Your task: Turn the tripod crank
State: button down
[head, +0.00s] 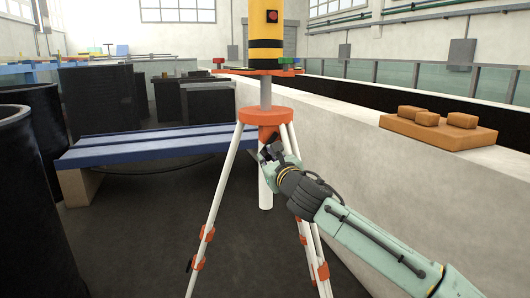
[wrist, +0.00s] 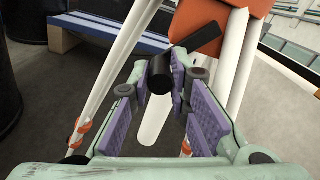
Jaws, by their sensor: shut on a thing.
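The tripod (head: 266,116) stands in the middle of the head view, with an orange head, white legs with orange clamps and a white centre column (head: 265,195). The crank shows in the wrist view as a black arm (wrist: 196,38) running from beside the orange housing (wrist: 209,22) to a black round handle (wrist: 160,74). My gripper (head: 266,152) is at the crank, just below the tripod's orange head. In the wrist view its purple-padded fingers (wrist: 161,80) are shut on the black handle. In the head view my fingers partly hide the crank.
A yellow and black instrument (head: 265,35) sits on top of the tripod. A blue bench (head: 150,143) stands behind at left, with dark bins (head: 28,165) nearer. A pale flume wall (head: 400,190) runs along the right, bearing an orange-brown board (head: 437,133) with several blocks.

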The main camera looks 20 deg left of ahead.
jog(key=shift+w+d+f+n, duration=0.15)
jog(key=shift+d+n, duration=0.05)
jog(key=shift+n, duration=0.5)
jog(key=c, duration=1.5)
grip_release()
jog(key=v, duration=1.2)
